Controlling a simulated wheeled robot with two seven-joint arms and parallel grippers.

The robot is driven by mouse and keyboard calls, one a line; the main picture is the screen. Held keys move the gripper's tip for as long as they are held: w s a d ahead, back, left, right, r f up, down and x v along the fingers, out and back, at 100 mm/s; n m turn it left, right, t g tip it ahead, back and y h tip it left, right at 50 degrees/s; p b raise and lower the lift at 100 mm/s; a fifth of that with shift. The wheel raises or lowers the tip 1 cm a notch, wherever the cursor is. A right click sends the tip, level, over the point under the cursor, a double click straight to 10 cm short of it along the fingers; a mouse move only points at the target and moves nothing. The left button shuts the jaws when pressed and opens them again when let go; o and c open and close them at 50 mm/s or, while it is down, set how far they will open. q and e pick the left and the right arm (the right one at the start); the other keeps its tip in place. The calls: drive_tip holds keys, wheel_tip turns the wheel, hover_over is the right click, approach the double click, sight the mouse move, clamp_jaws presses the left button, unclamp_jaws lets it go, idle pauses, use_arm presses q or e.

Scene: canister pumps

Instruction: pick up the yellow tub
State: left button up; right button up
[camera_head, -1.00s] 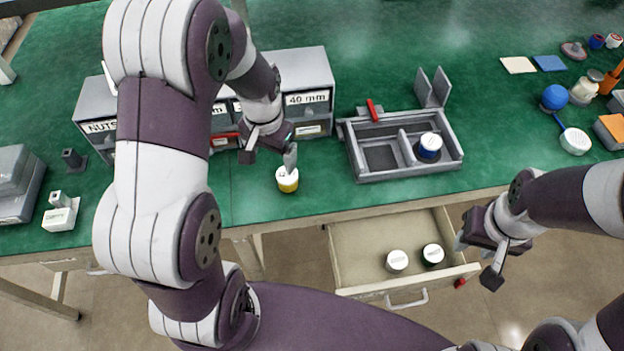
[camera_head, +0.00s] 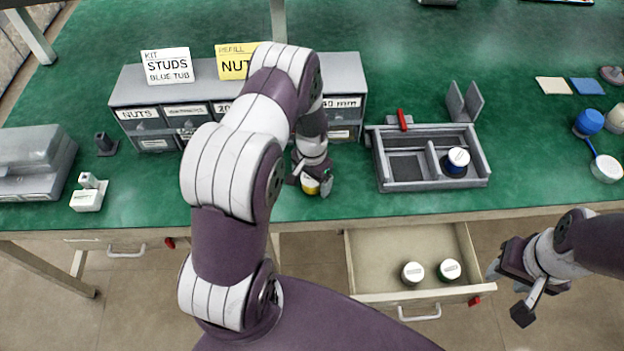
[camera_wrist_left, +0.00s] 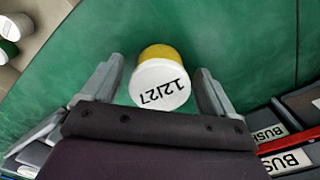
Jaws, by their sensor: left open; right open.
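The yellow tub (camera_head: 310,186) stands on the green bench in front of the drawer cabinet, partly hidden by my left gripper in the head view. In the left wrist view the tub (camera_wrist_left: 158,78) shows a white lid marked "1.2127" and a yellow side. It sits between the two spread fingers of my left gripper (camera_wrist_left: 158,90), with a gap on each side. In the head view my left gripper (camera_head: 312,185) is open around the tub. My right gripper (camera_head: 507,298) is open and empty, to the right of the open drawer.
A grey divided tray (camera_head: 402,189) holds a blue tub (camera_head: 457,161). The open bench drawer (camera_head: 377,265) holds two white-lidded tubs (camera_head: 412,272). A grey labelled cabinet (camera_head: 345,80) stands behind my left gripper, with signs (camera_head: 167,66) on top.

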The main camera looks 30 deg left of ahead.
use_arm(q)
drive_tip(key=c, duration=1.2)
